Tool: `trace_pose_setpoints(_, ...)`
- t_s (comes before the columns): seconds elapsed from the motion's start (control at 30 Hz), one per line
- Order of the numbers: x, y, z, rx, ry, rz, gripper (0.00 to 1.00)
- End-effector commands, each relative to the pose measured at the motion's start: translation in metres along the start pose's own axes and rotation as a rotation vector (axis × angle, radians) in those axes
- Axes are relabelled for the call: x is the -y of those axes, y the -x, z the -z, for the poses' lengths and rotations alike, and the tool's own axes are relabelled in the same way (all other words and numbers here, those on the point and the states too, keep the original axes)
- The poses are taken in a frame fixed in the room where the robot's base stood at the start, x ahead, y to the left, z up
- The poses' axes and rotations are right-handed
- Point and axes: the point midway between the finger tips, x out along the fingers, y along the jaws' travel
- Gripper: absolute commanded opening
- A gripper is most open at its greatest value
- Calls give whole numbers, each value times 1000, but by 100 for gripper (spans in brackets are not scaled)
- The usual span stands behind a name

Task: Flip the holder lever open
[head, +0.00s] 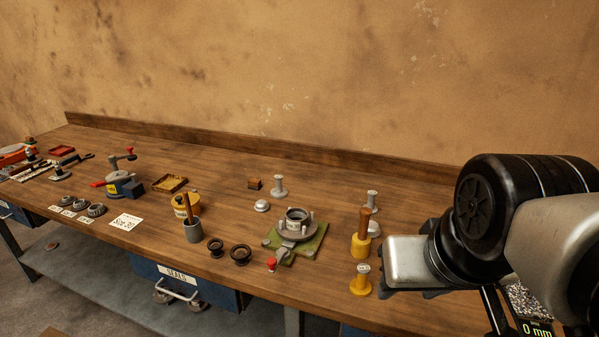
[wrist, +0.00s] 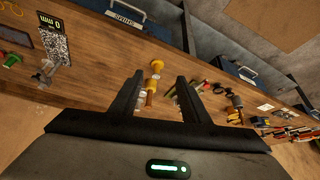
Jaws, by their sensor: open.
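The holder (head: 296,222) is a grey round ring seat on a green base plate (head: 313,246), standing near the front edge of the bench. Its lever (head: 282,253) is a short grey arm with a red knob (head: 271,265), reaching toward the bench's front edge. My gripper (wrist: 160,82) is open and empty in the wrist view, well above the bench. In the wrist view its right finger partly covers the holder area, and the lever is too small to make out clearly. In the head view my arm is at the right, apart from the holder.
Yellow-based tools (head: 361,245) and a short yellow piece (head: 360,281) stand right of the holder. A blue drawer (head: 187,284) hangs below the bench.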

Motion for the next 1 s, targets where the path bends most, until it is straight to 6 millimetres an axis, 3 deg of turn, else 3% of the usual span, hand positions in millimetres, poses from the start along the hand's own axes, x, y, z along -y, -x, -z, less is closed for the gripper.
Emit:
trace_pose_setpoints(0.03,0,0,0,1,-3,2,33)
trace_pose_setpoints(0.23,16,-13,10,57,-158,63,0)
trace_pose_setpoints(0.37,38,-36,28,148,-419,144,0)
trace_pose_setpoints(0.6,79,-93,69,366,-1038,255,0)
trace_pose_setpoints(0.8,96,-152,100,552,-1562,272,0)
trace_pose_setpoints(1.0,101,-201,117,683,-1947,246,0)
